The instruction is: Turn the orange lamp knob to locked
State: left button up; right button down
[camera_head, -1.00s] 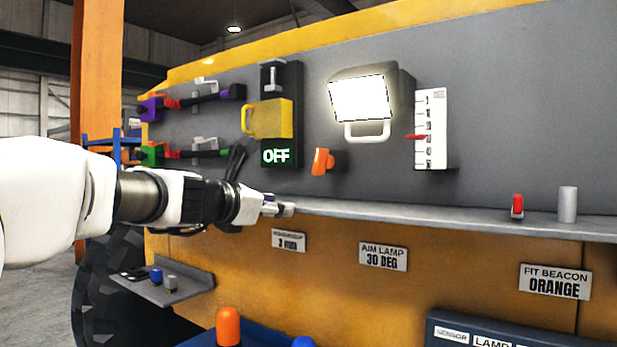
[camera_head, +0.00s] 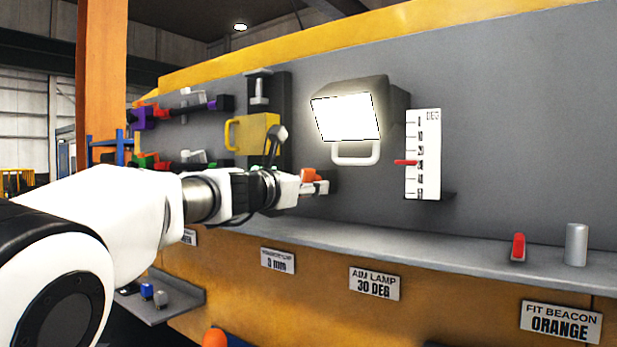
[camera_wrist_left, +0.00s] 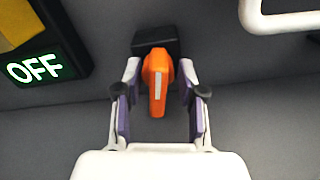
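The orange lamp knob (camera_wrist_left: 157,80) sits on a dark mount (camera_wrist_left: 155,42) on the grey panel. In the left wrist view its handle points down toward my gripper, with a pale stripe along it. My left gripper (camera_wrist_left: 160,85) is open, with one finger on each side of the knob and visible gaps between. In the head view the gripper (camera_head: 318,186) reaches the knob (camera_head: 309,175), which it partly hides. The lit lamp (camera_head: 346,117) with its white handle is above and right of the knob. My right gripper is not in view.
A yellow switch cover (camera_head: 255,132) is left of the knob, and an OFF display (camera_wrist_left: 35,68) is below it. A white degree scale (camera_head: 423,155) with a red pointer is to the right. A grey ledge (camera_head: 400,247) runs below, holding a red switch (camera_head: 518,247) and a grey cylinder (camera_head: 576,244).

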pick_arm(q)
jog(key=shift+s+a+r, duration=0.2)
jog(key=shift+s+a, duration=0.15)
jog(key=shift+a, duration=0.05)
grip_shut()
jog(key=m+b, duration=0.3)
jog(key=shift+f, duration=0.1)
jog(key=m+b, duration=0.2)
jog(key=m, duration=0.1)
jog(key=shift+m, duration=0.3)
jog(key=m+b, duration=0.2)
jog(key=m, duration=0.2)
jog(key=shift+m, duration=0.3)
jog(key=m+b, duration=0.1)
jog(key=m, duration=0.3)
jog(key=shift+b, duration=0.35)
jog(key=shift+m, duration=0.3)
